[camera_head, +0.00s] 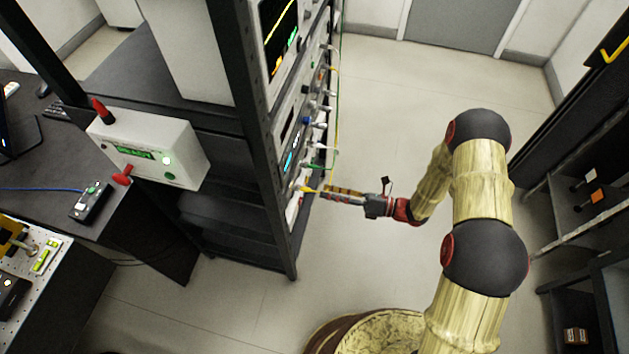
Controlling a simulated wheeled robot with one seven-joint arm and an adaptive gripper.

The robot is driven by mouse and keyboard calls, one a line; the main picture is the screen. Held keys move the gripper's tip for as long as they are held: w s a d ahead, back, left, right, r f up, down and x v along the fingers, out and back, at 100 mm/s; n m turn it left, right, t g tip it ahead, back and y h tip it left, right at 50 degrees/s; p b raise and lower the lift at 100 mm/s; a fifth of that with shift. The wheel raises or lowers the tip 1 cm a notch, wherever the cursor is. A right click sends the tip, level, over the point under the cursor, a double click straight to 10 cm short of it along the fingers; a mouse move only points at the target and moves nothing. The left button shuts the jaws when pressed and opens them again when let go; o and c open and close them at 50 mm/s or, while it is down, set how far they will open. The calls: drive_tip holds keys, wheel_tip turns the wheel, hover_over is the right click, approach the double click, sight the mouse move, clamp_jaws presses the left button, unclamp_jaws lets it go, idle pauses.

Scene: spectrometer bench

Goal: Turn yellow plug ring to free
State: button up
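A yellow plug (307,190) sits low on the front of the instrument rack (262,130), on the lowest panel. A thin yellow cable runs along the rack front near it. My gripper (324,194) reaches in from the right, with its fingertips at or just beside the yellow plug. The fingers look roughly parallel and point left at the panel. The plug's ring is too small to make out, and I cannot tell whether the fingers touch it.
Other plugs in blue, white and green (313,167) line the panels above. A white box with red knobs (150,147) is left of the rack. A dark shelf (570,215) stands at the right. The floor (400,95) behind my arm is clear.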

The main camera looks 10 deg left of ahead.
sight(306, 188)
drive_tip(key=shift+m, duration=0.3)
drive_tip(key=shift+w+a+r+b, duration=0.1)
drive_tip(key=shift+a+b, duration=0.45)
drive_tip(key=shift+a, duration=1.4)
drive_tip(key=shift+a+r+b, duration=0.1)
drive_tip(key=shift+a+b, duration=0.4)
drive_tip(key=shift+a, duration=1.45)
drive_tip(key=shift+c, duration=1)
clamp_jaws()
